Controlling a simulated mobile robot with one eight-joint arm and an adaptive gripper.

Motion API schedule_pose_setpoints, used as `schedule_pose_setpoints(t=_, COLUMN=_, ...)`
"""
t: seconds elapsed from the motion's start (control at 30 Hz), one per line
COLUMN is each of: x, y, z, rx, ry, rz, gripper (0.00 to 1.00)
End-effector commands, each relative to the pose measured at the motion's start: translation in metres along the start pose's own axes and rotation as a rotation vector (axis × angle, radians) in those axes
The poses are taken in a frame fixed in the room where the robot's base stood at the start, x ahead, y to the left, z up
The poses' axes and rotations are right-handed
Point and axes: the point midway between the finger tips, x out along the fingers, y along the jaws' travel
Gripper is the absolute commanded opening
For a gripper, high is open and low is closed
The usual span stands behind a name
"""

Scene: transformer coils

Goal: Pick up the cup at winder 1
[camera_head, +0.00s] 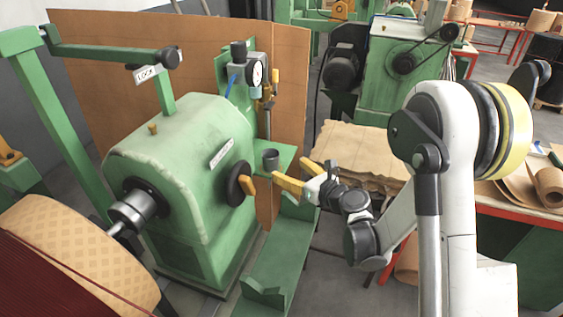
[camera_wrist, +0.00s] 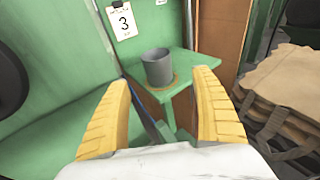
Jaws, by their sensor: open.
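A small dark grey cup (camera_head: 271,159) stands upright on a small green shelf (camera_head: 286,152) at the side of the green winder (camera_head: 190,150). In the wrist view the grey cup (camera_wrist: 158,67) sits on the green shelf (camera_wrist: 196,64), with a brownish ring under its base. My gripper (camera_head: 291,173) has yellow fingers, spread apart and empty, just right of and a little below the cup in the head view. In the wrist view my gripper's fingers (camera_wrist: 161,105) frame the cup, which lies beyond the tips and touches neither.
A black knob (camera_head: 238,184) juts out nearby. A brown panel (camera_head: 290,80) stands behind the shelf. Stacked brown sheets (camera_head: 362,153) lie to the right. A large coil (camera_head: 70,255) is front left.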

Motion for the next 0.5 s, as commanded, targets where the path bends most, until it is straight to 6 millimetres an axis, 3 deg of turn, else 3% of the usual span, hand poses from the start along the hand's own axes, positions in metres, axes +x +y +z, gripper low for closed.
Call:
schedule_pose_setpoints(t=0.2, x=0.037, y=0.001, z=-0.002, rx=0.000, ry=0.000, rz=0.002, gripper=0.76)
schedule_pose_setpoints(t=0.5, x=0.069, y=0.003, z=-0.004, rx=-0.003, ry=0.001, rz=0.002, gripper=0.76)
